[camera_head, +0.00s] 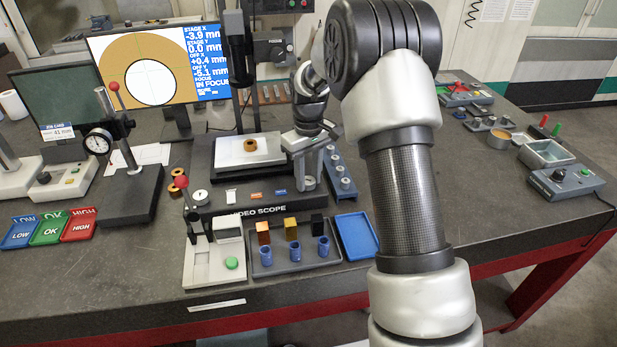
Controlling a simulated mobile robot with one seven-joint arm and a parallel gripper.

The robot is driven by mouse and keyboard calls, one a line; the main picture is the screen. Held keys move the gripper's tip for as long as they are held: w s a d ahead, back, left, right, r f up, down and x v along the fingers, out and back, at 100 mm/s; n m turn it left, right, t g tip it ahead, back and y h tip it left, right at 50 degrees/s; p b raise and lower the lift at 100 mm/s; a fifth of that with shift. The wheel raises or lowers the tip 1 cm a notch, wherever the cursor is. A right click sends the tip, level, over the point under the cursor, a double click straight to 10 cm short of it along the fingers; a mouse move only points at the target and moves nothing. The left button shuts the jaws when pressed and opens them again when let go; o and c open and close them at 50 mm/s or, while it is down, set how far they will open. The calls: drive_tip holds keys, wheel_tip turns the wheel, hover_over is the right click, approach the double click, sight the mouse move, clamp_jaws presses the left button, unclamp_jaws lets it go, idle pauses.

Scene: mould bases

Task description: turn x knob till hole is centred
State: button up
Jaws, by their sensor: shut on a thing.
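The video scope (258,210) stands on the bench with a brown ring (250,145) on its pale stage (232,158). My gripper (308,160) points down at the stage's right side and is shut on what appears to be the x knob; the fingers mostly hide it. The monitor (155,68) shows a white hole in a brown ring with a crosshair. The hole sits nearly centred sideways and lies below the crosshair's middle. The readout gives stage X -3.9 mm, stage Y 0.0 mm, offsets +0.4 and -5.1 mm, and in focus.
A blue-grey rack (341,177) stands close right of my gripper. In front are a tray with coloured blocks and blue cups (294,257) and an empty blue tray (356,236). A dial gauge stand (131,185) is at left. The bench right of my arm has free room.

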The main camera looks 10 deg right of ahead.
sight(309, 180)
drive_tip(key=shift+n, duration=0.4)
drive_tip(key=o, duration=1.1)
drive_tip(key=shift+c, duration=0.2)
wheel_tip(309, 180, up, 18)
drive_tip(key=shift+f, duration=0.25)
